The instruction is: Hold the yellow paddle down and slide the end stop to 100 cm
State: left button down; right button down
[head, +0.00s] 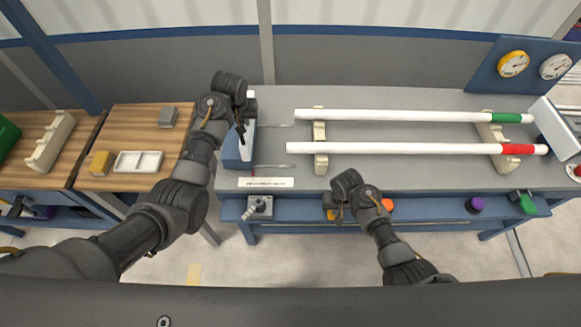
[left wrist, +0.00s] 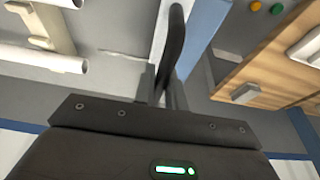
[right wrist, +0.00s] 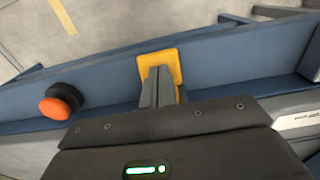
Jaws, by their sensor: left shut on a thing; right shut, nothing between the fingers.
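The yellow paddle (right wrist: 172,53) is on the front face of the blue bench; its edge also shows in the head view (head: 328,200). My right gripper (head: 338,212) is shut and empty, its fingertips over the paddle and seemingly against it. The end stop (head: 231,152), a blue block with a white upright plate, is at the left end of the grey bench top. My left gripper (head: 240,135) is shut on a dark upright part at the end stop, which also shows in the left wrist view (left wrist: 176,40). The exact contact is partly hidden.
A white pipe with a green band (head: 400,116) and one with a red band (head: 410,148) lie on cream supports, right of the end stop. An orange button (head: 387,205) is right of the paddle. A white label strip (head: 266,182) lies at the front edge.

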jog(key=shift+s+f, duration=0.1)
jog(key=shift+f, duration=0.05)
pick_arm(q)
jog(key=d, duration=0.9)
jog(key=shift+d, duration=0.25)
pick_arm(e)
jog(key=shift+r, duration=2.1)
pick_arm(q)
jog(key=c, duration=1.2)
grip_release()
jog(key=shift+w+f, duration=0.15)
jog(key=shift+w, duration=0.05)
pick_arm(e)
jog(key=shift+w, duration=0.25)
pick_arm(q)
jog(key=shift+o, duration=0.2)
jog(key=shift+s, duration=0.1)
pick_arm(e)
jog(key=shift+s, duration=0.1)
